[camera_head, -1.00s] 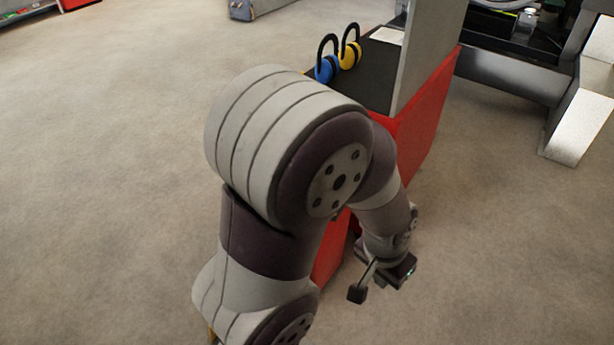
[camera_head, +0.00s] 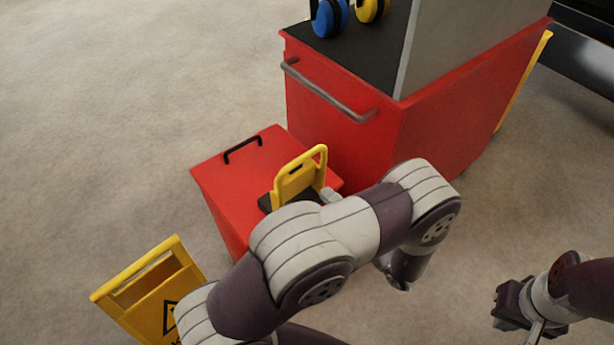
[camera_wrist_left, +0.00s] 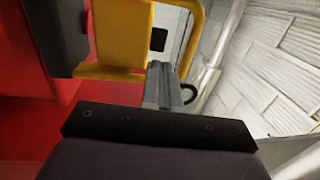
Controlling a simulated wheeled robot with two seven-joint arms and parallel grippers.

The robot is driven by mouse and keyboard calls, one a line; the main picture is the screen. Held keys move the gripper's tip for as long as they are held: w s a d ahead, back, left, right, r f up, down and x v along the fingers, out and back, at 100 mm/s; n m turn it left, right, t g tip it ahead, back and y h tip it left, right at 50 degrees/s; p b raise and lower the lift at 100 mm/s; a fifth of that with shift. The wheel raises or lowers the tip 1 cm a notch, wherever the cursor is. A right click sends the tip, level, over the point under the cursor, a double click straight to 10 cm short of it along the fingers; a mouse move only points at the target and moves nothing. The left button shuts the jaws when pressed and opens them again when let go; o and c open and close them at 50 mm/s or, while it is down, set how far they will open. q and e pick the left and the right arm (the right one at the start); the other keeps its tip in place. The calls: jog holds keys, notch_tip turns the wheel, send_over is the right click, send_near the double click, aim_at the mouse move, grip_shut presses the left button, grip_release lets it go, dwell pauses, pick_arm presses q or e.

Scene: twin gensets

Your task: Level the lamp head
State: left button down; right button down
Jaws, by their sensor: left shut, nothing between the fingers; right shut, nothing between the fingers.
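A yellow frame with a top handle, seemingly the lamp head (camera_head: 298,176), stands over a dark part on a red box (camera_head: 225,180). It looks tilted in the head view. In the left wrist view its yellow edge (camera_wrist_left: 115,72) lies close ahead of my left gripper (camera_wrist_left: 163,85), whose fingers are shut and empty. I cannot tell whether they touch it. In the head view a small grey part beside the frame seems to be this gripper (camera_head: 330,195), mostly hidden behind my arm. My right gripper (camera_head: 515,305) is shut and empty over the floor at lower right.
A red cabinet (camera_head: 440,140) with a grey bar handle (camera_head: 330,92) stands behind the box. Blue (camera_head: 328,18) and yellow (camera_head: 370,8) ear defenders sit on its dark top. A yellow warning sign (camera_head: 150,285) stands at lower left. Floor at left is clear.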

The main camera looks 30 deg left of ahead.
aim_at(302, 171)
pick_arm(q)
jog(key=x, duration=0.8)
jog(key=shift+s+b, duration=0.15)
jog(key=shift+b, duration=0.15)
jog(key=shift+a+r+p, duration=0.5)
jog(key=shift+r+p, duration=0.05)
jog(key=shift+p, duration=0.4)
jog(key=shift+w+a+f, duration=0.1)
jog(key=shift+w+a, duration=0.15)
jog(key=shift+f, duration=0.2)
